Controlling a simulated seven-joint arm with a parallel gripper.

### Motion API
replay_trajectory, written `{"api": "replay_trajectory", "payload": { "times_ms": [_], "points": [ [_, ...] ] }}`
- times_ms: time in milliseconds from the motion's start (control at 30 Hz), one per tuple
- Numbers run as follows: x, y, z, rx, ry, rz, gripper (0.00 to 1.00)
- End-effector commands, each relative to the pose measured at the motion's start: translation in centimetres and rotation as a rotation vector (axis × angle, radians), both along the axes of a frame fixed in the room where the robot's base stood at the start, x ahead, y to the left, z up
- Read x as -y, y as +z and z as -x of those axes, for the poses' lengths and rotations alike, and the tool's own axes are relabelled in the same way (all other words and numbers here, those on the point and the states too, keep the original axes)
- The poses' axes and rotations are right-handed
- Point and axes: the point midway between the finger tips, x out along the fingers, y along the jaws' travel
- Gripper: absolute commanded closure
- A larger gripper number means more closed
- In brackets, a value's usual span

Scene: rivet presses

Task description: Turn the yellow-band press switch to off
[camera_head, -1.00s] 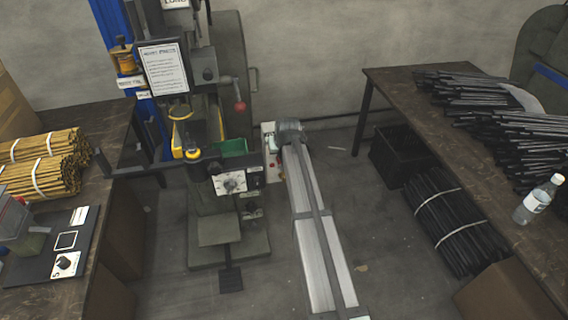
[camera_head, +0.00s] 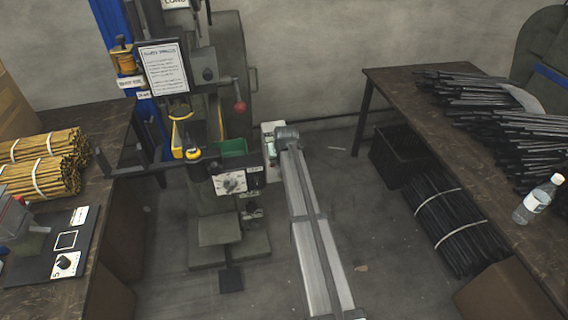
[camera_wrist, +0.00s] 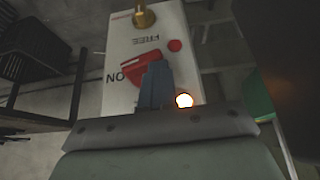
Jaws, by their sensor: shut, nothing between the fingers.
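The press (camera_head: 215,215) with yellow parts stands left of centre in the head view. Its white switch box (camera_head: 268,130) is on its right side, partly hidden by my arm's end. In the wrist view the switch box (camera_wrist: 118,45) fills the upper middle, its lettering upside down. A lamp (camera_wrist: 184,101) glows beside the fingers.
A red button (camera_wrist: 175,46) and a brass knob (camera_wrist: 144,16) are on the box. A red-knobbed lever (camera_head: 239,106) stands above it. Left of the press is a bench with tan rod bundles (camera_head: 45,165); a right bench holds black rods (camera_head: 470,100). Floor shows between.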

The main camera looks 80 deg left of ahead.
Motion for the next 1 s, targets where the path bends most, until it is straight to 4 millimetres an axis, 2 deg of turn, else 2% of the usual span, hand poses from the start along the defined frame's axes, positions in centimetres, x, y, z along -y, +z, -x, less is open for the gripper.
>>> {"api": "replay_trajectory", "payload": {
  "times_ms": [600,1000],
  "points": [
    [-0.1,-0.8,-0.2,0.003,-0.001,-0.003,1.0],
    [2.6,-0.2,-0.1,0.001,0.0,-0.001,1.0]
  ]
}}
